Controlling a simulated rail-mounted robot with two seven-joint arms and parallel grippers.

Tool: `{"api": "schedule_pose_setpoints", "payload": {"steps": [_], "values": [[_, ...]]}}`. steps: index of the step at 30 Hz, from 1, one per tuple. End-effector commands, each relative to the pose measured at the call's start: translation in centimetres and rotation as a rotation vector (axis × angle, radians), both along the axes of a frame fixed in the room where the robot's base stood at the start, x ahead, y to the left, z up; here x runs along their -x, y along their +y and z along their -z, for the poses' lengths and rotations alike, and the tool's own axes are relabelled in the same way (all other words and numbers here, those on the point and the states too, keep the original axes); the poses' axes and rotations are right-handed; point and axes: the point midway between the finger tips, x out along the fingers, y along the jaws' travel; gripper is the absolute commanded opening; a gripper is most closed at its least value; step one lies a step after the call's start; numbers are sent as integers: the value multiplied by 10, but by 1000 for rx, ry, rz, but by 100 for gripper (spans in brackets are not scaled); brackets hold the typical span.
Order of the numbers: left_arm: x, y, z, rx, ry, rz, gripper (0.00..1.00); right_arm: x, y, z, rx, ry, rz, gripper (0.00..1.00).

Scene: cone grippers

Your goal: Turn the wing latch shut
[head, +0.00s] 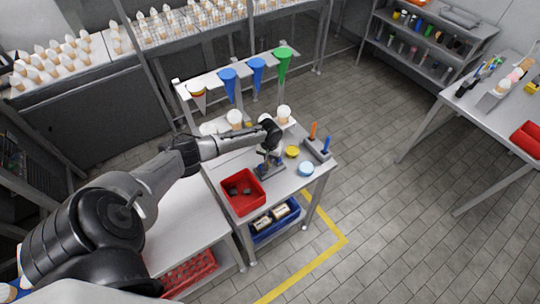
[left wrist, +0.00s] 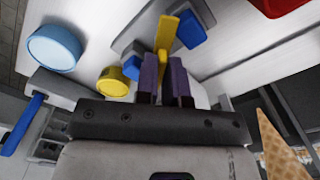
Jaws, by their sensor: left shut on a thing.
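The wing latch shows in the left wrist view as a yellow bar (left wrist: 166,32) with blue parts (left wrist: 191,28) beside it, on a grey base. In the head view its grey base (head: 271,171) stands on the small table, right of the red bin. My left gripper (left wrist: 165,78) has purple fingers, shut around the near end of the yellow bar. In the head view the left gripper (head: 270,153) points down over the base and hides most of the latch. How far the latch is turned is hard to tell. My right gripper is not in view.
Close by stand a yellow round container (head: 292,152), a light blue one (head: 306,169), a red bin (head: 243,205) and a grey holder (head: 318,151) with orange and blue handles. A rack of coloured cones (head: 256,70) rises behind. Open floor lies to the right.

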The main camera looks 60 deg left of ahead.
Motion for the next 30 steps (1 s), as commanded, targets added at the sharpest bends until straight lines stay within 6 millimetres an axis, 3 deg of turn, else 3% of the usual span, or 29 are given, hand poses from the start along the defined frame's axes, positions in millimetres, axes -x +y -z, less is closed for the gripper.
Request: {"api": "schedule_pose_setpoints", "payload": {"steps": [15, 30], "values": [[1, 1, -1, 2, 0, 446, 0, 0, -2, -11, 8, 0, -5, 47], [1, 2, 0, 1, -1, 648, 0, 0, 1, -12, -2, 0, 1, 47]]}}
